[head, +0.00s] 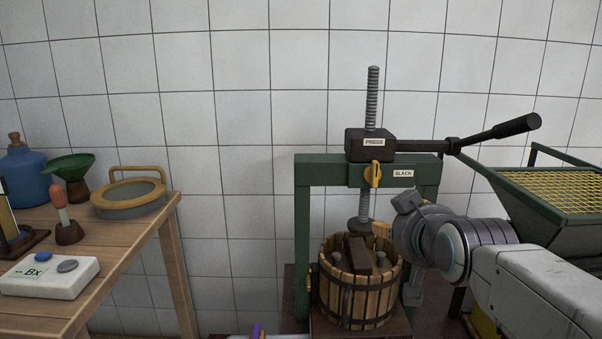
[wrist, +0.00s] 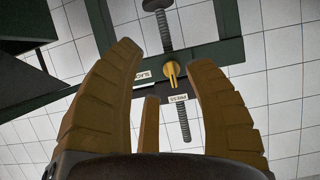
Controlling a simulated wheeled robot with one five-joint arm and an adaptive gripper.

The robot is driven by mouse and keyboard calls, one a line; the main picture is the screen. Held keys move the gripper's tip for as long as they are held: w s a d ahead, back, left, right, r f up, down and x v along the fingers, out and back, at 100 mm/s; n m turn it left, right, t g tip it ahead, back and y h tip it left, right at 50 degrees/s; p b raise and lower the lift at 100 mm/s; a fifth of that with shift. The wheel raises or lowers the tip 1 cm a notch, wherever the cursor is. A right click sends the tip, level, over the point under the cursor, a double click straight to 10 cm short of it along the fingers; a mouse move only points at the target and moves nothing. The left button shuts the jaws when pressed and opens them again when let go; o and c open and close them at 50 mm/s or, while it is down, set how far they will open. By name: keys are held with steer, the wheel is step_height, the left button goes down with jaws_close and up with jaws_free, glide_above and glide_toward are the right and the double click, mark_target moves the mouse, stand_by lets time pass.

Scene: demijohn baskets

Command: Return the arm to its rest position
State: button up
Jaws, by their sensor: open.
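My arm reaches in from the right in the head view. My gripper is partly hidden there behind my own wrist, close to the right side of the press's slatted basket. In the wrist view, my gripper (wrist: 165,90) is open, with its brown fingers spread and nothing between them. Past the fingers, the wrist view shows the green press frame (wrist: 205,62), the yellow knob (wrist: 171,72) and the screw. In the head view, the press (head: 310,200) stands upright with its wooden basket (head: 360,300) under the screw. Dark blocks (head: 358,254) lie in the basket.
A black press handle (head: 515,127) sticks out to the right above my arm. A green hopper with a yellow grid (head: 555,190) stands at right. A wooden table (head: 120,235) at left holds a sieve (head: 128,200), a blue bottle (head: 22,172) and a white device (head: 50,275).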

steer(key=s+r+g+p, duration=0.1)
steer(key=s+g+p, duration=0.8)
steer(key=s+p, duration=1)
steer(key=shift+s+g+p, duration=0.35)
steer(key=shift+s+g, duration=0.05)
steer(key=shift+s, duration=2.85)
